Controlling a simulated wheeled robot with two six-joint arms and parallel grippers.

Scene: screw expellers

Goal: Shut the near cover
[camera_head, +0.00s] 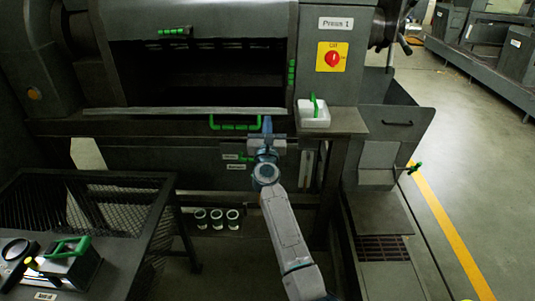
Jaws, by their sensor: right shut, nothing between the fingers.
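The Press 1 machine stands in front of me with a wide, dark opening (200,70) in its front. A pale strip (185,110) runs along the lower edge of the opening, and a green bar handle (235,126) hangs just below it. I cannot tell for certain which panel is the near cover; the opening is uncovered. My right gripper (267,125) is shut and empty, just right of the green handle and under the right end of the strip. I cannot tell whether it touches the handle. My left gripper is not in view.
A yellow plate with a red switch (332,59) is on the machine's right. A white box with a green handle (314,113) sits on a ledge. A mesh-sided cart (150,182) stands at lower left. Three small cups (216,220) are below. Open floor (470,150) lies right.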

